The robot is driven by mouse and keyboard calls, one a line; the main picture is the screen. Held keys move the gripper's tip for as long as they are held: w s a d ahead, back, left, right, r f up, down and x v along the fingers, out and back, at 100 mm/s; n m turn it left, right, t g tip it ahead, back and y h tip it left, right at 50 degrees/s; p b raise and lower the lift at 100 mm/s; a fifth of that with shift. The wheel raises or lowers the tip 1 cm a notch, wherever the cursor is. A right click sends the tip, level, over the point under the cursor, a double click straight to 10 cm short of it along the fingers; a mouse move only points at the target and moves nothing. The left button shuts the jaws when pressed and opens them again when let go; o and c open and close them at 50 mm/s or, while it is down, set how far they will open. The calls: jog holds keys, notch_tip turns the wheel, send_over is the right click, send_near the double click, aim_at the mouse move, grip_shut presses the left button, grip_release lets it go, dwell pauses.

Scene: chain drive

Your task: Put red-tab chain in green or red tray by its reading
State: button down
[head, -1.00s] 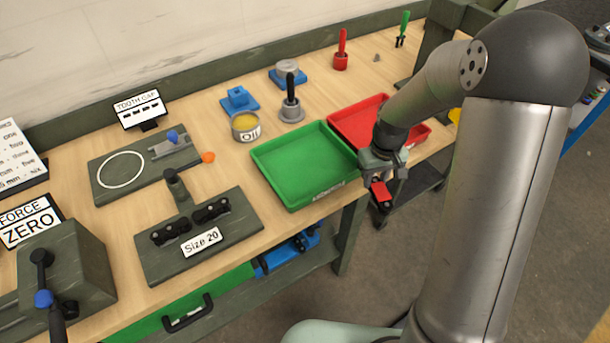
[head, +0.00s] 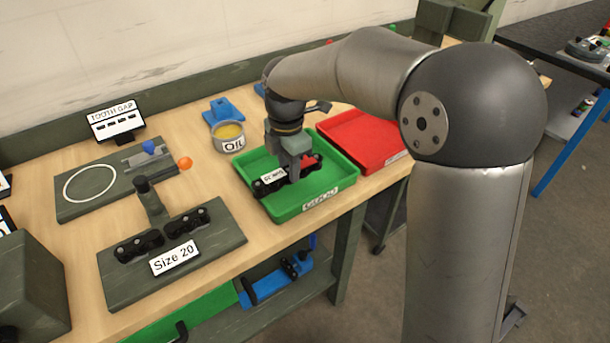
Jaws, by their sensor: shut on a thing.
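My gripper (head: 292,163) is in the head view, over the green tray (head: 338,184), pointing down and shut on the red-tab chain (head: 272,183). The chain is a dark piece with a white label, its print too small to read, and a red tab (head: 308,160) on its right. It is low within the tray's outline; I cannot tell whether it touches the floor. The green tray has a label on its front wall that seems to read "GOOD". The red tray (head: 368,140) is just to its right, partly hidden by my arm.
A "Size 20" plate (head: 215,257) with dark chain pieces is at the front left. An oil tin (head: 228,137) stands behind the green tray. A "TOOTH GAP" sign (head: 115,120) stands behind a plate with a white ring (head: 90,183) and a small slider. A grey block is at the lower left.

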jog(key=w+d+f, duration=0.1)
jog(key=w+f, duration=0.1)
jog(key=w+d+f, duration=0.1)
jog(key=w+f, duration=0.1)
jog(key=w+d+f+p, duration=0.1)
jog(key=w+d+f, duration=0.1)
jog(key=w+f, duration=0.1)
jog(key=shift+w+f, duration=0.2)
jog(key=shift+f, duration=1.55)
jog(key=shift+f, duration=0.1)
jog(key=c, duration=1.1)
grip_release()
jog(key=shift+d+f, duration=0.1)
jog(key=shift+o, duration=0.2)
